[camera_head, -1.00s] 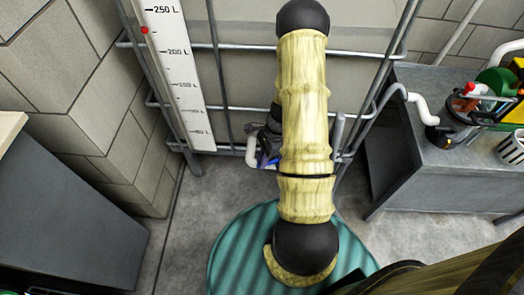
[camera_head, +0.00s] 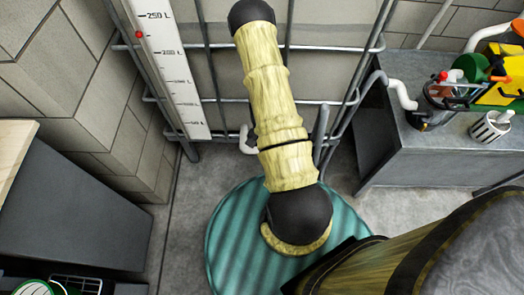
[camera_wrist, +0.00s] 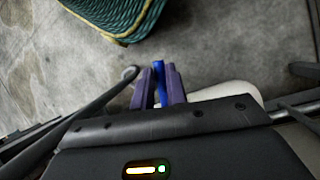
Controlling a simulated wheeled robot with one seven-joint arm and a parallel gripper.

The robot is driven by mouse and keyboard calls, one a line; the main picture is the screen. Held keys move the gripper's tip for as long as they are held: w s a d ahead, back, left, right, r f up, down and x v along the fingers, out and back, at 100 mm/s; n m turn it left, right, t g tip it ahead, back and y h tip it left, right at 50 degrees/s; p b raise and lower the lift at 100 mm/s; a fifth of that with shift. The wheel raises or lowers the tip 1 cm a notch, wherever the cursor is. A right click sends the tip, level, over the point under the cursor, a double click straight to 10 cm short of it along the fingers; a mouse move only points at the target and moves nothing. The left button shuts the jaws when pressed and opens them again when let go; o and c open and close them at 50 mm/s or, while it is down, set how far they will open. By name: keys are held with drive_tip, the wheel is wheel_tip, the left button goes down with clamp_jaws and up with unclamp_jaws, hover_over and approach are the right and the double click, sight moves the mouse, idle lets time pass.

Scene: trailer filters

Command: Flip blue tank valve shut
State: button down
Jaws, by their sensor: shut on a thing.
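In the wrist view, my gripper (camera_wrist: 158,88) has its purple fingers shut on the blue valve handle (camera_wrist: 159,72), a narrow blue piece standing between them. A white pipe (camera_wrist: 232,94) shows just right of the fingers. In the head view, my arm covers the gripper and the blue handle. The white outlet pipe (camera_head: 247,139) at the foot of the caged tank (camera_head: 225,85) shows at the arm's left edge. How far the valve is turned cannot be told.
A round teal-topped piece (camera_head: 228,235) stands on the floor below my arm; a teal woven side (camera_wrist: 125,12) shows in the wrist view. A grey bench (camera_head: 400,160) with tools stands right, a dark cabinet (camera_head: 80,205) left. Metal cage bars (camera_head: 205,60) surround the tank.

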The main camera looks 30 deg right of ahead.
drive_tip(key=shift+s+d+n+h+p, duration=0.2)
drive_tip(key=shift+d+n+h+p, duration=0.1)
drive_tip(key=shift+n, duration=0.35)
drive_tip(key=shift+s+d+n+h+p, duration=0.15)
drive_tip(key=shift+d+n+h+p, duration=0.15)
drive_tip(key=shift+n, duration=0.35)
drive_tip(key=c, duration=1.5)
unclamp_jaws()
drive_tip(key=shift+o, duration=0.6)
drive_tip(key=p+v, duration=0.1)
drive_tip(key=v, duration=0.6)
drive_tip(key=shift+w+r, duration=0.2)
